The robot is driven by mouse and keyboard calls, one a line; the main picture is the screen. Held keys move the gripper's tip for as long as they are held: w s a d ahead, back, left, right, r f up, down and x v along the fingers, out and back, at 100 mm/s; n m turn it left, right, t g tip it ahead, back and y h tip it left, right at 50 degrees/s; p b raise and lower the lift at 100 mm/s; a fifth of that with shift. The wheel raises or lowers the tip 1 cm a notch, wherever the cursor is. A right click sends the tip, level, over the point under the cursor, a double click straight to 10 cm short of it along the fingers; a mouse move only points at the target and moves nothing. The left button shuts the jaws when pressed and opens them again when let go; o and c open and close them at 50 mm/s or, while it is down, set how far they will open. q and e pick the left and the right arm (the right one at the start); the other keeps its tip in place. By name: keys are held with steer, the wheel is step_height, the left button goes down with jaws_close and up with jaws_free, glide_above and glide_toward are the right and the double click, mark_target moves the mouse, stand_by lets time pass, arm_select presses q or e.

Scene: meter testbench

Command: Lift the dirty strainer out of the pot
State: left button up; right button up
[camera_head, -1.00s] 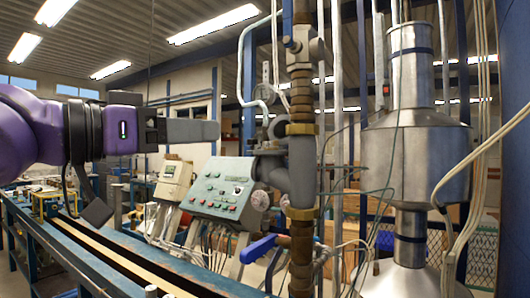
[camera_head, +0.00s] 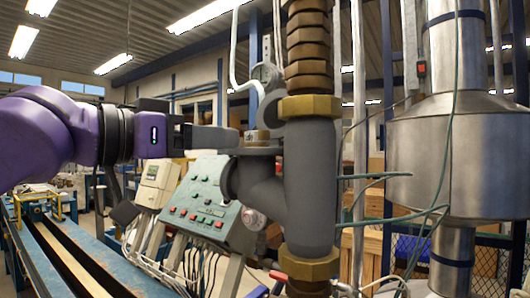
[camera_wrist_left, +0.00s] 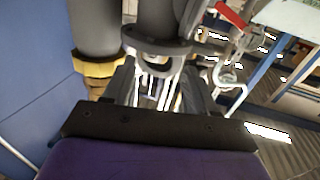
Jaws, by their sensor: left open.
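The pot is a grey pipe body (camera_head: 312,175) with a side branch, between brass collars in the head view. In the left wrist view the dark flange (camera_wrist_left: 158,44) lies just beyond the open fingers (camera_wrist_left: 158,88). Contact cannot be told. My right gripper is not in view.
A control panel (camera_head: 207,200) with buttons stands behind and left of the pipe. A large metal vessel (camera_head: 450,150) stands at the right with thin green cables in front. A blue bench (camera_head: 95,255) runs along the lower left.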

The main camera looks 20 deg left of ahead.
mark_target(247, 137)
arm_select(q)
steer(key=shift+w+d+r+p, duration=0.25)
steer(key=shift+d+p, duration=0.1)
steer(key=shift+d, duration=0.1)
steer(key=shift+w+d+r+p, duration=0.2)
steer(key=shift+d+r+p, duration=0.1)
steer(key=shift+d, duration=0.15)
steer(key=shift+w+d, duration=0.2)
steer(key=shift+d, duration=0.05)
steer(key=p+x, duration=0.1)
steer(key=x, duration=0.2)
steer(key=p+x, duration=0.2)
steer(key=shift+w+a+f, duration=0.15)
steer(key=shift+w+f, duration=0.1)
steer(key=shift+w, duration=0.35)
steer(key=shift+d, duration=0.25)
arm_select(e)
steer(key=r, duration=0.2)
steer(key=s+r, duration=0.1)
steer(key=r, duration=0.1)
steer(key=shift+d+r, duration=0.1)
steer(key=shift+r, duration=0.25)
arm_select(q)
steer(key=shift+a+f, duration=0.1)
steer(key=c, duration=0.8)
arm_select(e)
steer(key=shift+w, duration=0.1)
